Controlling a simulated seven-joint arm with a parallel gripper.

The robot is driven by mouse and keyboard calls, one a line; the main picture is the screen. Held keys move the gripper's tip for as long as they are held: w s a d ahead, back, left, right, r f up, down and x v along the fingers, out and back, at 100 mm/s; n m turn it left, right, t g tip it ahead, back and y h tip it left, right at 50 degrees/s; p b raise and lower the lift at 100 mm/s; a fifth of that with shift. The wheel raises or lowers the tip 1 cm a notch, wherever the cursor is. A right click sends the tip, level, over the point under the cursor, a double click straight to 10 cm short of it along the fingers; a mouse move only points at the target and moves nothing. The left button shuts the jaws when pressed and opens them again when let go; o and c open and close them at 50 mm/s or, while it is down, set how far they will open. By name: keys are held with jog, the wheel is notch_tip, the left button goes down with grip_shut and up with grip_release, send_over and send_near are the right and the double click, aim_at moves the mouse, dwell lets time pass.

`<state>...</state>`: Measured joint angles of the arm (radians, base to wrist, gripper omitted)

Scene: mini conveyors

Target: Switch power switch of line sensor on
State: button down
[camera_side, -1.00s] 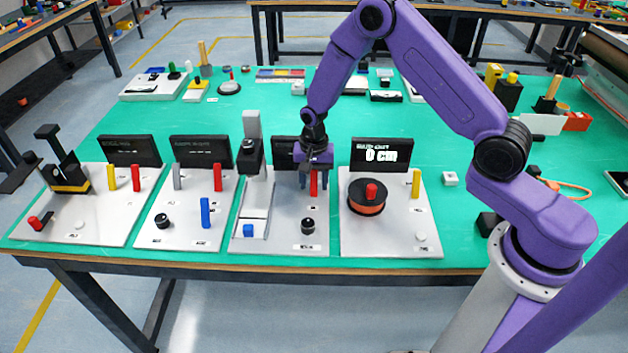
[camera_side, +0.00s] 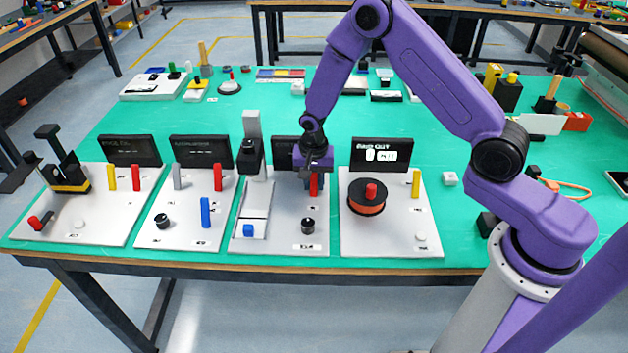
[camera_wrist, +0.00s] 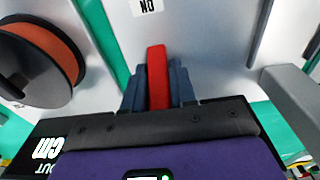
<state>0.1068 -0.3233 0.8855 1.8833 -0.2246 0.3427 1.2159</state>
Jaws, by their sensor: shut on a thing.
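A red upright switch lever (camera_side: 313,185) stands on the third grey panel from the left (camera_side: 283,236). That panel carries a slide track with a blue block (camera_side: 248,230), a black sensor head on a post (camera_side: 250,155) and a black knob (camera_side: 308,225). My gripper (camera_side: 313,180) comes down over the red lever. In the wrist view, the gripper's grey fingers (camera_wrist: 158,88) are shut on the red lever (camera_wrist: 157,75) from both sides. An "ON" label (camera_wrist: 146,5) lies on the panel ahead of the lever. The panel's display is partly hidden behind my gripper.
The right panel holds an orange reel (camera_side: 366,205), a yellow lever (camera_side: 416,184) and a lit display (camera_side: 382,154). Two more panels stand to the left, with a blue lever (camera_side: 205,212) and other levers. Black displays stand close behind the levers.

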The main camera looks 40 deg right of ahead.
aim_at(314, 195)
jog(key=shift+t, duration=0.3)
jog(key=c, duration=1)
grip_release()
jog(key=shift+r, duration=0.1)
notch_tip(314, 195, up, 17)
jog(key=s+a, duration=0.1)
jog(key=shift+s+a, duration=0.35)
jog(key=shift+s, duration=0.05)
jog(key=shift+r, duration=0.1)
